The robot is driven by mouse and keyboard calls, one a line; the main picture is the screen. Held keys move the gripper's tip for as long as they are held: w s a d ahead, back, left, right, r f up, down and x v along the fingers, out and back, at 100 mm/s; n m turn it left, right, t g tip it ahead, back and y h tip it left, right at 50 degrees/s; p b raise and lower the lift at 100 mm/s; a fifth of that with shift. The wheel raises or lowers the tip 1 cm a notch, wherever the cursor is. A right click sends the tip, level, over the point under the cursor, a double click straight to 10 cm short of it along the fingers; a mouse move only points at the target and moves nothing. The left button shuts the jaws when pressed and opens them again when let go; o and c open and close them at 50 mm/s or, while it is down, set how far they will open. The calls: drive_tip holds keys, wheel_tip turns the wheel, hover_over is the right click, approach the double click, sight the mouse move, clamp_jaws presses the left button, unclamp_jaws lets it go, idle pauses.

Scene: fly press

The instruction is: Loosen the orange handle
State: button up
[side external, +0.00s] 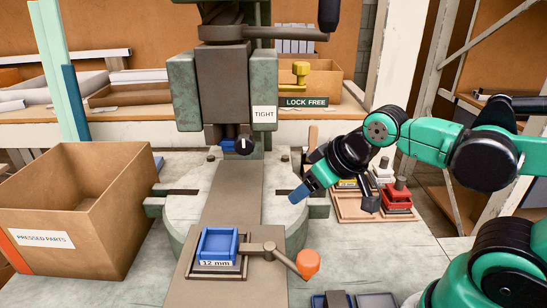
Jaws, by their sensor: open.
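The orange handle (308,262) is a knob on the end of a grey-brown lever. The lever runs from a round pivot (270,248) down to the right, beside a blue square holder (218,246) labelled "12 mm" on the press's slide plate. My gripper (299,194) is open and hangs above the right side of the round press bed. It is above and apart from the orange handle, with no contact. Its blue fingertip area points down to the left, and the gap between the fingers is hard to see from this side.
A cardboard box (70,218) marked "PRESSED PARTS" stands at left. The press head (222,85) has a "TIGHT" label (264,113). A "LOCK FREE" sign (303,101) is behind. Dark trays (332,300) lie at the front edge.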

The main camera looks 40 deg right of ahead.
drive_tip(key=shift+o, duration=0.9)
wheel_tip(320, 180, up, 8)
drive_tip(key=g, duration=0.7)
hover_over(309, 257)
drive_tip(key=shift+w+f, duration=0.15)
drive_tip(key=shift+f, duration=2.7)
drive_tip(key=shift+c, duration=0.2)
clamp_jaws()
